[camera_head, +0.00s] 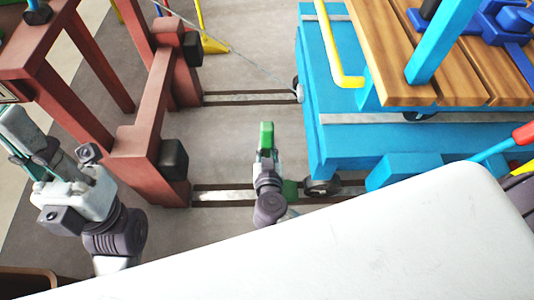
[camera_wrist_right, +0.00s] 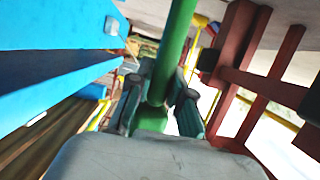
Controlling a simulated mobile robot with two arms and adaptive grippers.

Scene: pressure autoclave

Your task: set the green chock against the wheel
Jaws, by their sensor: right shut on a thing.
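The green chock (camera_head: 290,189) is partly hidden behind my right wrist, on the floor rail just left of the dark wheel (camera_head: 322,187) under the blue cart. I cannot tell whether chock and wheel touch. My right gripper (camera_head: 266,155) is shut on the chock's upright green handle (camera_head: 266,134). In the right wrist view the long green handle (camera_wrist_right: 176,50) runs between the fingers (camera_wrist_right: 160,100). My left gripper (camera_head: 55,160) is at the far left, away from the chock. Its fingertips are unclear.
The blue cart (camera_head: 340,140) with a wooden slatted top (camera_head: 460,80) stands at right. A dark red frame (camera_head: 140,150) with black bumpers stands at left. Two floor rails (camera_head: 245,98) run between them. Bare floor (camera_head: 225,140) lies left of my right gripper.

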